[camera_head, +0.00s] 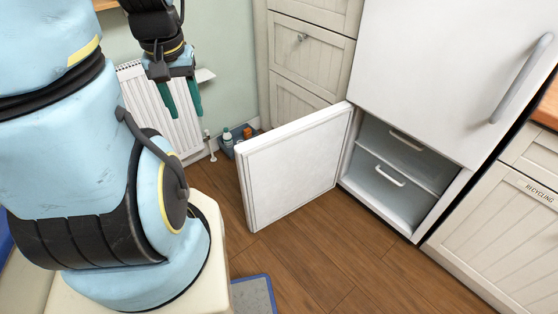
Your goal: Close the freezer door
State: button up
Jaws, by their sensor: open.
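The white freezer door (293,168) stands wide open, swung out to the left from the lower part of the fridge-freezer. Its hinge side is at the left edge of the freezer compartment (398,178). Two drawers with white handles show inside. My gripper (181,108) has two green fingers pointing down, spread apart and empty. It is at the upper left of the picture, in front of the radiator, left of the door and apart from it.
The closed upper fridge door (450,70) has a long handle. Cream drawers (308,50) stand behind the open door. A radiator (165,115) and a caddy with bottles (238,138) are at the wall. Wooden floor (340,250) is clear before the freezer; a grey mat (253,296) lies nearby.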

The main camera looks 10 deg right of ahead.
aim_at(280, 170)
jog(key=i+u, duration=0.15)
jog(key=u, duration=0.35)
jog(key=i+l+u, duration=0.15)
jog(key=u, duration=0.3)
jog(key=i+l+u, duration=0.1)
jog(key=l+u, duration=0.15)
jog(key=u, duration=0.25)
jog(key=i+l, duration=0.15)
jog(key=l, duration=0.25)
